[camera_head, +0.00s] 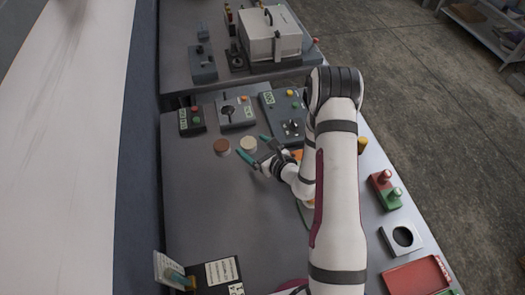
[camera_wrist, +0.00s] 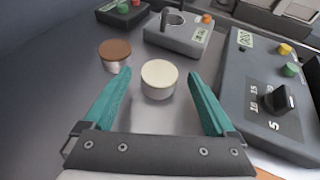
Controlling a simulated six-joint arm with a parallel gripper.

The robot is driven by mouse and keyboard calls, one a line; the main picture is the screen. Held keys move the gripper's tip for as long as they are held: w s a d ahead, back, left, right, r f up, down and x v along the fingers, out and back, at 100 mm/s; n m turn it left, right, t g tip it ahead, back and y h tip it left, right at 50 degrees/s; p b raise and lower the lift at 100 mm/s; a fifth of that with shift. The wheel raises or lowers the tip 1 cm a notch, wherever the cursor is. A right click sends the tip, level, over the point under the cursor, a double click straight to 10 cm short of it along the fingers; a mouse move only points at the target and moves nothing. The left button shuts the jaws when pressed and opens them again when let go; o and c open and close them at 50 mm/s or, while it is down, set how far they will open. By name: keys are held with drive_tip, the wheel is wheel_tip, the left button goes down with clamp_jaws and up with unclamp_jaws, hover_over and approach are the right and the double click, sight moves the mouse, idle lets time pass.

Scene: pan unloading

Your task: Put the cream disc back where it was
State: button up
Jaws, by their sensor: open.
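The cream disc (camera_wrist: 159,77) tops a short round piece on the grey table, between and just beyond my fingertips in the wrist view. In the head view the cream disc (camera_head: 248,144) sits right of a brown disc (camera_head: 222,146). My gripper (camera_wrist: 158,85) is open and empty, its teal fingers spread on either side. It also shows in the head view (camera_head: 254,147), close to the cream disc. The brown disc (camera_wrist: 115,50) stands to the left of the cream one, a small gap apart. I see no pan clearly in either view.
A grey box with a round opening (camera_wrist: 178,30) stands behind the discs. A dial box (camera_wrist: 272,95) with yellow and green buttons stands close to the right. At the right table edge are a holed block (camera_head: 402,238) and a red tray (camera_head: 418,277).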

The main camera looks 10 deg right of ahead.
drive_tip(key=v, duration=0.9)
drive_tip(key=shift+s+d+r, duration=0.1)
drive_tip(key=shift+s+d, duration=0.1)
drive_tip(key=shift+s, duration=0.1)
drive_tip(key=shift+s+r, duration=0.2)
drive_tip(key=shift+r, duration=0.1)
drive_tip(key=s+a+r+n+g+y, duration=0.4)
drive_tip(key=s+a+r+n+g, duration=0.1)
drive_tip(key=a+r+n, duration=0.3)
drive_tip(key=s+a+r+n+g+y, duration=0.45)
drive_tip(key=s+a+r+n, duration=0.2)
drive_tip(key=a+r, duration=0.2)
drive_tip(key=s+d+n+g+h, duration=0.2)
drive_tip(key=s+n+g+h, duration=0.35)
drive_tip(key=s+n, duration=0.45)
drive_tip(key=s+d+n+t+h, duration=0.1)
drive_tip(key=s+d+t+h, duration=0.1)
drive_tip(key=d+h, duration=0.4)
drive_tip(key=shift+d, duration=0.7)
drive_tip(key=shift+s, duration=0.1)
